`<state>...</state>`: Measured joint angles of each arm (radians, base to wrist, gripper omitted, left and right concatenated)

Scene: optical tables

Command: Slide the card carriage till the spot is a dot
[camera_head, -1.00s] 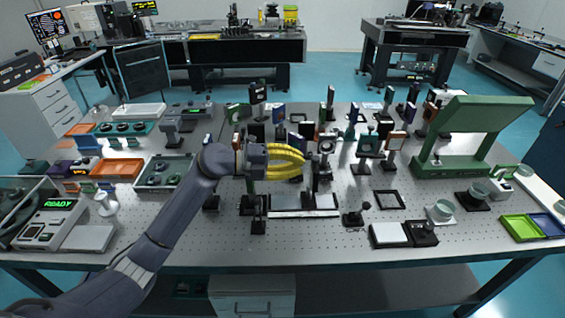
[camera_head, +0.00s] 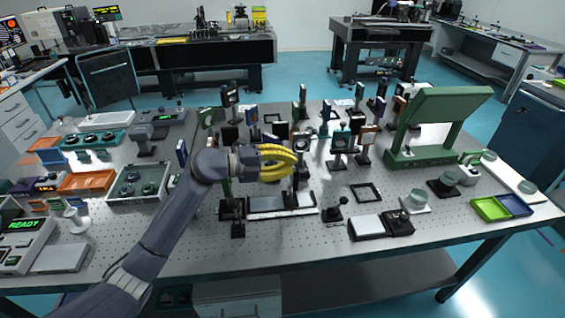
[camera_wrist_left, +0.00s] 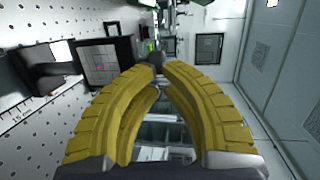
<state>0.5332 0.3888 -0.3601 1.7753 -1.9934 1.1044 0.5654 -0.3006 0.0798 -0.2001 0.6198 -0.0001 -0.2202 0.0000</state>
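My left gripper (camera_head: 292,160) has yellow ribbed fingers and reaches over the optical table above a pale rail (camera_head: 268,211). A dark upright post (camera_head: 294,190) stands at the rail below the fingertips. In the left wrist view the fingertips (camera_wrist_left: 157,72) come close together at a small dark piece; whether they clasp it is unclear. A dark-framed card with a grid (camera_wrist_left: 100,66) stands left of the fingers, with a small reddish spot on its face. The spot's exact shape is too small to tell. My right gripper is out of view.
Several mounted optics stand close behind, including one with a teal ring (camera_head: 340,139). A flat black frame (camera_head: 367,192), a small dark knob stand (camera_head: 336,210) and a large green stand (camera_head: 437,115) are to the right.

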